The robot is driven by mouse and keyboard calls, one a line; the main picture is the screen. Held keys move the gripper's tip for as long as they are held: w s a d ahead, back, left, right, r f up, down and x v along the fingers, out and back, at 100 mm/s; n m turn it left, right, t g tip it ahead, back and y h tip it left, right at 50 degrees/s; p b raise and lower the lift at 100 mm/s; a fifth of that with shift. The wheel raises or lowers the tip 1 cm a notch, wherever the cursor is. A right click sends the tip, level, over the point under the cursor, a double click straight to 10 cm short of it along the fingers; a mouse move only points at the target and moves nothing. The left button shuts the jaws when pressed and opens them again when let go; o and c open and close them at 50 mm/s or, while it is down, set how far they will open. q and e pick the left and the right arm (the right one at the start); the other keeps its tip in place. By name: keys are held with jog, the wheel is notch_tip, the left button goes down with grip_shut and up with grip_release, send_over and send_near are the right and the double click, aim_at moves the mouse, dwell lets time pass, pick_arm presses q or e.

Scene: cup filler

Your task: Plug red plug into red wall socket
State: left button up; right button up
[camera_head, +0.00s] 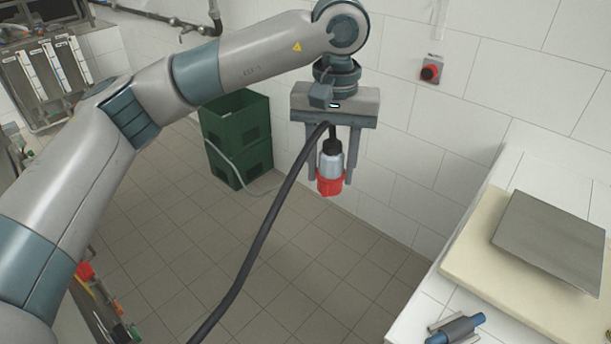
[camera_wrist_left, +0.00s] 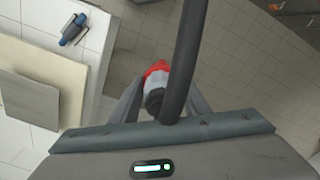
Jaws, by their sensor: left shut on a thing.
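The red plug (camera_head: 330,174) has a red collar, a pale grey body and a thick black cable running down to the bottom of the head view. My left gripper (camera_head: 329,178) is shut on the plug and holds it in the air, red end pointing down. In the left wrist view the plug (camera_wrist_left: 156,80) sits between the fingers, partly covered by the cable. The red wall socket (camera_head: 430,70) is on the white tiled wall, to the right of and higher in the picture than the gripper, apart from the plug. My right gripper is not in view.
Green crates (camera_head: 238,140) stand on the floor by the wall. At the right, a white tiled counter (camera_head: 424,318) carries a cream board with a grey metal plate (camera_head: 550,236) and a blue-grey cylindrical part (camera_head: 456,328). The black cable (camera_head: 262,238) hangs across open floor.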

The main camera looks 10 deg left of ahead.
pick_arm(q)
jog(key=shift+w+d+n, duration=0.3)
jog(key=shift+w+d, duration=0.35)
jog(key=shift+d, duration=0.1)
jog(key=s+a+f, duration=0.3)
jog(key=s+f, duration=0.3)
jog(key=f, duration=0.2)
jog(key=s+a+f, duration=0.4)
jog(key=s+f, duration=0.1)
jog(key=f, duration=0.3)
jog(key=shift+s, duration=0.35)
jog(key=shift+a, duration=0.1)
